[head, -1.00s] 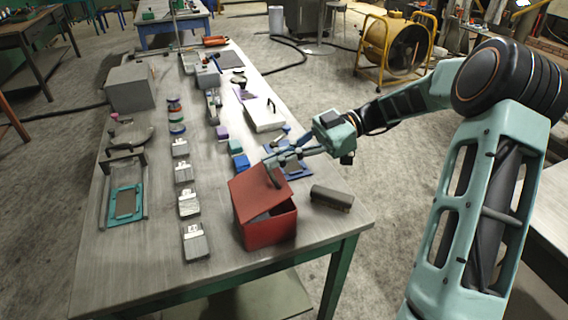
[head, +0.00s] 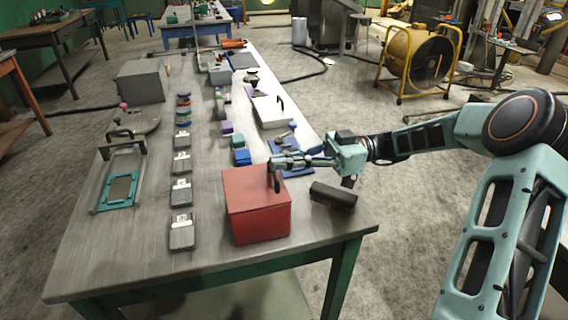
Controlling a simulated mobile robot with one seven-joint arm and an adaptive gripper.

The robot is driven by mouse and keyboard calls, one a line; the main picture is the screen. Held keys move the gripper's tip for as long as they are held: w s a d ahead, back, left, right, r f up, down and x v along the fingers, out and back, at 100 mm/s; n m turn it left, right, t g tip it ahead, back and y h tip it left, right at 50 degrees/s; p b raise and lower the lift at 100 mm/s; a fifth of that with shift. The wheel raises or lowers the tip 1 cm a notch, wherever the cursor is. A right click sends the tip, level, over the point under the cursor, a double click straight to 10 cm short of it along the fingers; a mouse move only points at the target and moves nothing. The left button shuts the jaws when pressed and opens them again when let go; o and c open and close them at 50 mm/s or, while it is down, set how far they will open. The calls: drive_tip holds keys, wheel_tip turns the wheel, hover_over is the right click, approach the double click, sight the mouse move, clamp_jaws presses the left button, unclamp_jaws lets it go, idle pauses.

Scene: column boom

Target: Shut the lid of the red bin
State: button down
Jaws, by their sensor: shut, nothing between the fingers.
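The red bin (head: 260,223) stands near the front edge of the table. Its red lid (head: 250,188) lies flat over the top, and I see no gap along the front rim. A dark upright handle (head: 275,177) stands on the lid toward the right. My gripper (head: 278,165) is shut and empty, just behind and over the lid's back right part, close to the handle. I cannot tell whether the fingers touch the lid or the handle.
A dark block (head: 333,195) lies right of the bin. A blue tray (head: 290,155) lies behind it under my gripper. Several grey boxes (head: 181,190) form a row to the left, near a teal frame (head: 119,190). The table's front left area is clear.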

drive_tip(key=shift+d+f, duration=0.15)
drive_tip(key=shift+f, duration=0.3)
idle(0.3)
